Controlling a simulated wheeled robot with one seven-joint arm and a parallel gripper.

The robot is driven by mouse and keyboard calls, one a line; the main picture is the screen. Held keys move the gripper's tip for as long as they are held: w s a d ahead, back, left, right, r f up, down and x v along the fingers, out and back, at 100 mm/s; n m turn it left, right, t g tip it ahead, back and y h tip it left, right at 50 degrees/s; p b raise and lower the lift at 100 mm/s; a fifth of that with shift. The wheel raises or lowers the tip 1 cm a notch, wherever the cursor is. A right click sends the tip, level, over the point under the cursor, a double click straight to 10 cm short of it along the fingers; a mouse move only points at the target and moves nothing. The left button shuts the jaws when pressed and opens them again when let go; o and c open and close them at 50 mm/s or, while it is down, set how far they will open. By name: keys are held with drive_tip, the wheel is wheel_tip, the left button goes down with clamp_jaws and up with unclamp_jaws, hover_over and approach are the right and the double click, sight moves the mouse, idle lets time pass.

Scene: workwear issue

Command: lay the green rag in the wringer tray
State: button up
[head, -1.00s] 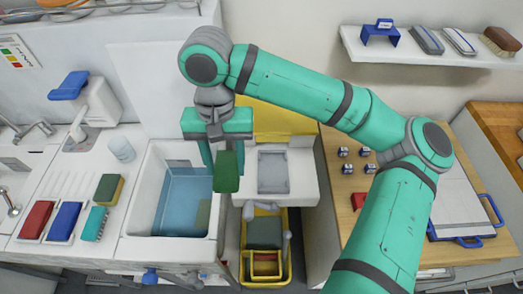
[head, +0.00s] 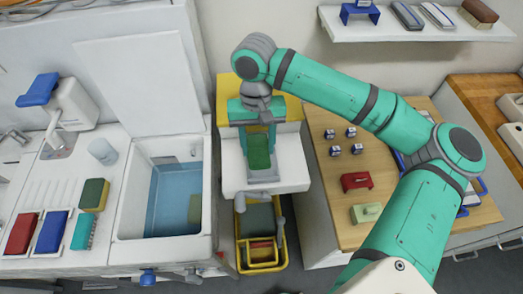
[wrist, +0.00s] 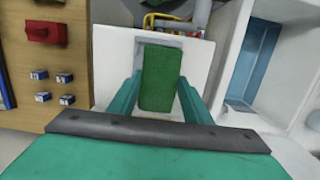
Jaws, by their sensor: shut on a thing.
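My gripper (head: 258,143) is shut on the green rag (head: 258,156), which hangs as a flat green block between the fingers. The rag also shows in the wrist view (wrist: 161,78), between my two fingertips (wrist: 160,98). In the head view the rag is in front of a shallow grey tray (head: 263,177) set in a white stand, which I take as the wringer tray. The rag and gripper hide most of this tray. I cannot tell whether the rag touches it or hangs above.
Left of the stand is a sink (head: 135,205) with blue water. A yellow bucket (head: 262,268) stands below the stand. Right is a wooden table (head: 330,190) with small blue-white blocks, a red block (head: 356,181) and a pale green block (head: 366,213).

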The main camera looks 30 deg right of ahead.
sight(261, 145)
drive_tip(key=shift+d+f, duration=0.45)
drive_tip(key=shift+f, duration=0.05)
drive_tip(key=shift+w+d+f, duration=0.1)
drive_tip(key=shift+d+f, duration=0.1)
drive_tip(key=shift+f, duration=1.55)
drive_tip(key=shift+f, duration=0.1)
drive_tip(key=o, duration=1.1)
drive_tip(key=shift+f, duration=0.1)
drive_tip(key=shift+o, duration=0.2)
drive_tip(key=r, duration=0.4)
drive_tip(key=w+r, duration=0.1)
drive_tip(key=r, duration=0.7)
drive_tip(key=shift+w+d+r, duration=0.15)
drive_tip(key=shift+d+r, duration=0.05)
drive_tip(key=shift+d, duration=0.05)
